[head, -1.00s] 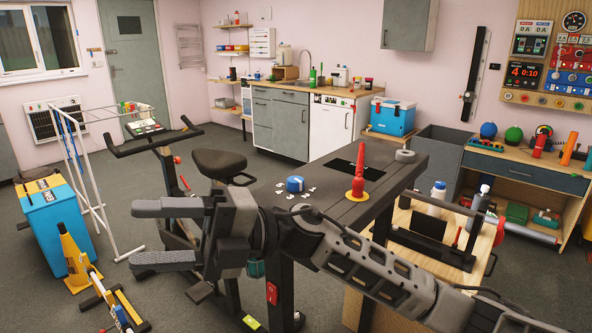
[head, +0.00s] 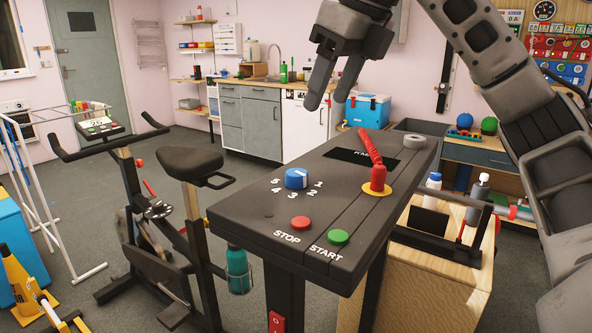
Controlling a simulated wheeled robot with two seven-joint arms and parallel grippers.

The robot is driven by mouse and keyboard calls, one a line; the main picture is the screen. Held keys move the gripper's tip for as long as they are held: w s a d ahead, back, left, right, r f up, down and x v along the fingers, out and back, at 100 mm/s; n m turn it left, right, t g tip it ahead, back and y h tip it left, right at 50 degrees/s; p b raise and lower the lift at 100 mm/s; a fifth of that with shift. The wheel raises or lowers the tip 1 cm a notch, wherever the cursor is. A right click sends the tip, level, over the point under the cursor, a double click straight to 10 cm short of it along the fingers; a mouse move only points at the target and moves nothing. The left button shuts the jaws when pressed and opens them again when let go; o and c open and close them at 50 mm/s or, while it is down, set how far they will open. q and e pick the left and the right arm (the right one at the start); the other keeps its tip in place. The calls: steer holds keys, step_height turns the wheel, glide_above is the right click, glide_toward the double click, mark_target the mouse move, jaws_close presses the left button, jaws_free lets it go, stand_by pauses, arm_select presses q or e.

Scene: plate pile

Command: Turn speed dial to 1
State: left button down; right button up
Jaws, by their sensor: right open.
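The blue speed dial (head: 296,178) sits on the dark top of a console (head: 255,208). The numbers 1 to 5 are printed around its near side, with 1 at its right and 5 at its left. A pale mark shows on the dial, but I cannot tell which number it points at. My right gripper (head: 329,92) is open and empty, pointing down, high above and apart from the dial. My left gripper is not in view.
A red lever (head: 376,170) stands right of the dial on the console. A red STOP button (head: 300,223) and a green START button (head: 338,237) lie in front of it. A grey tape roll (head: 415,142) is at the console's far end. An exercise bike (head: 190,165) stands at left.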

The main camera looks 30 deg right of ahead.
mark_target(297, 172)
steer(key=b+x, duration=0.3)
steer(key=x, duration=1.1)
steer(key=shift+w+a+f+b, duration=0.1)
steer(key=shift+a+b, duration=0.1)
steer(key=shift+b, duration=0.1)
steer(key=c, duration=1)
